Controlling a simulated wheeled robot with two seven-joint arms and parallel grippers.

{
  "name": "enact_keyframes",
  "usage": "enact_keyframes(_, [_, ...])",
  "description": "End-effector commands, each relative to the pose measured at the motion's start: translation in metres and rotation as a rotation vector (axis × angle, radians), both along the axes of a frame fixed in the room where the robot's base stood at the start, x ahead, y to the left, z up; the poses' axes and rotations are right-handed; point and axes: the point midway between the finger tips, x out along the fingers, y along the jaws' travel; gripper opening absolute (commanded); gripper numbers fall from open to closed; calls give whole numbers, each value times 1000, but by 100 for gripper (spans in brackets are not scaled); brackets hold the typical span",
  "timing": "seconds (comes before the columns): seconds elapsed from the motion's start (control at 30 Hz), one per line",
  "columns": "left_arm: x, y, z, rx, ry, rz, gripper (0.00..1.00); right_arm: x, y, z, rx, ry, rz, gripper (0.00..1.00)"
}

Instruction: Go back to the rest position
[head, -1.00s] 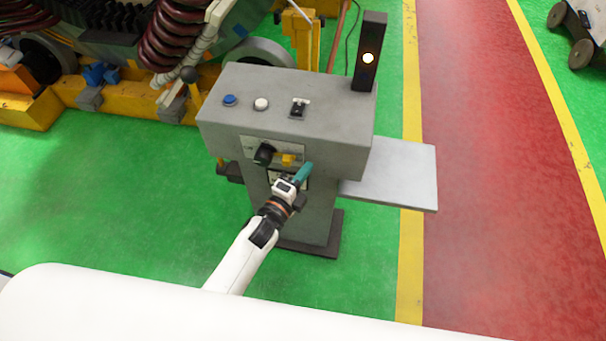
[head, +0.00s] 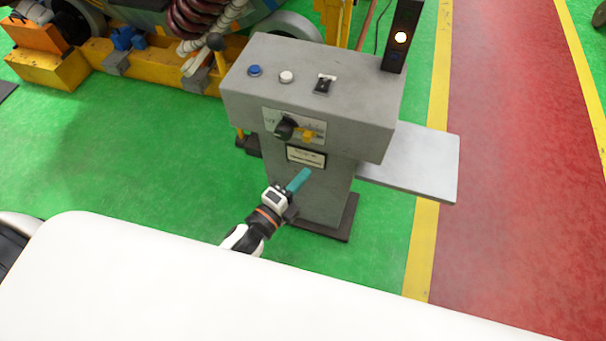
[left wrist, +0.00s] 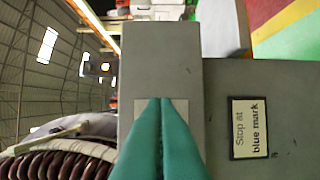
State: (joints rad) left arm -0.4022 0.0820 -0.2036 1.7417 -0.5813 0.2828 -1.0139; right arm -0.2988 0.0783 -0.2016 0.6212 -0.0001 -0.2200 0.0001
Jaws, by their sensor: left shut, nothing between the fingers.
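My left gripper (head: 298,181) is in front of the grey control pedestal (head: 300,85), below its front knobs. Its teal fingers are shut and empty, and they show closed together in the left wrist view (left wrist: 163,135). In the head view the fingertips are apart from the black knob (head: 285,128) and the yellow knob (head: 308,136). A framed label (head: 306,157) sits below the knobs; in the left wrist view a label (left wrist: 250,127) reads "Stop at blue mark". My right gripper is not in view.
The pedestal top has a blue button (head: 255,70), a white button (head: 286,76), a black switch (head: 324,85) and a lamp post (head: 401,38), lit. A grey side shelf (head: 415,160) juts right. A machine with coils stands behind left. Green floor (head: 130,170) is free at left.

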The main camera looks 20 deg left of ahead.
Motion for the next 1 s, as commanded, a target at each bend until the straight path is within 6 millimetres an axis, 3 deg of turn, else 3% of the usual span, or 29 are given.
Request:
enact_keyframes(0.33, [0,0,-1,-1,1,0,0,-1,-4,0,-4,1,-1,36])
enact_keyframes(0.47, [-2,3,-21,-35,65,14,0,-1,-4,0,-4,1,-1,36])
enact_keyframes(0.57, [-9,11,-67,-117,215,55,0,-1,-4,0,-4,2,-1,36])
enact_keyframes(0.67, [-28,25,-135,-241,434,140,0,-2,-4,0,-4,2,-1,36])
enact_keyframes(0.77, [-60,41,-203,-374,663,261,0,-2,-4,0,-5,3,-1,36])
enact_keyframes(0.9, [-124,65,-287,-545,955,481,0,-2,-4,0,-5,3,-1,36])
enact_keyframes(1.0, [-179,82,-336,-656,1139,673,0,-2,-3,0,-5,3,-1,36])
